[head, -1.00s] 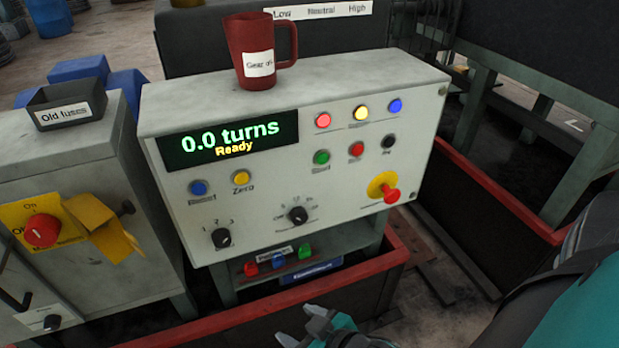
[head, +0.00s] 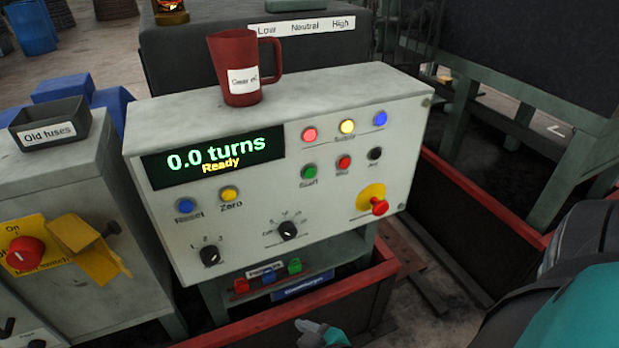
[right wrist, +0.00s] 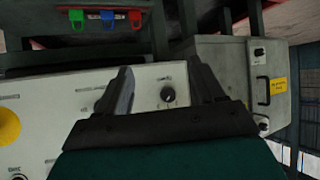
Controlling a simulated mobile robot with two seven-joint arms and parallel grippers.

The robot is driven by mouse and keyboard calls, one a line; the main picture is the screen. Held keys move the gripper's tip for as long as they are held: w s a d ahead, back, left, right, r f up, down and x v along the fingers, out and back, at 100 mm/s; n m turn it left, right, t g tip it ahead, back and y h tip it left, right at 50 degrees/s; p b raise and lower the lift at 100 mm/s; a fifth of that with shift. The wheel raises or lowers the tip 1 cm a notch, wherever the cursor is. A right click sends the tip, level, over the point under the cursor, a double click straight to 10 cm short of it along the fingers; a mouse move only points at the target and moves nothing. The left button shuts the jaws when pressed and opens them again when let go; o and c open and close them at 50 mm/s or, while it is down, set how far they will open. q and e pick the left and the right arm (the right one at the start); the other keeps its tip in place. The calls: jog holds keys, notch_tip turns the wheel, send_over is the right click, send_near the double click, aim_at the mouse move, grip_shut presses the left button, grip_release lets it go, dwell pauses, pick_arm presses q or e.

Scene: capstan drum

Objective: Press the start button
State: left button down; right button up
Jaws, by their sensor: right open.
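The green start button (head: 308,171) sits on the sloped front of the grey control panel (head: 330,225), left of a red button (head: 344,162) and below the red lamp. The panel display (head: 212,161) reads "0.0 turns" and "Ready". My right gripper (head: 310,328) shows at the bottom edge of the head view, below and in front of the panel, apart from the button. In the right wrist view my right gripper (right wrist: 165,90) is open and empty, with a black knob (right wrist: 168,94) of the panel seen between its fingers. My left gripper is not in view.
A red mug (head: 236,75) stands on top of the panel. A red emergency stop (head: 379,207) on a yellow plate protrudes at its right. Coloured padlocks (head: 268,277) hang below. A cabinet (head: 75,185) with a red switch stands at the left. A red-rimmed frame (head: 330,287) runs below.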

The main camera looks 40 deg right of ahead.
dwell(0.4)
grip_shut()
dwell(0.4)
dwell(1.1)
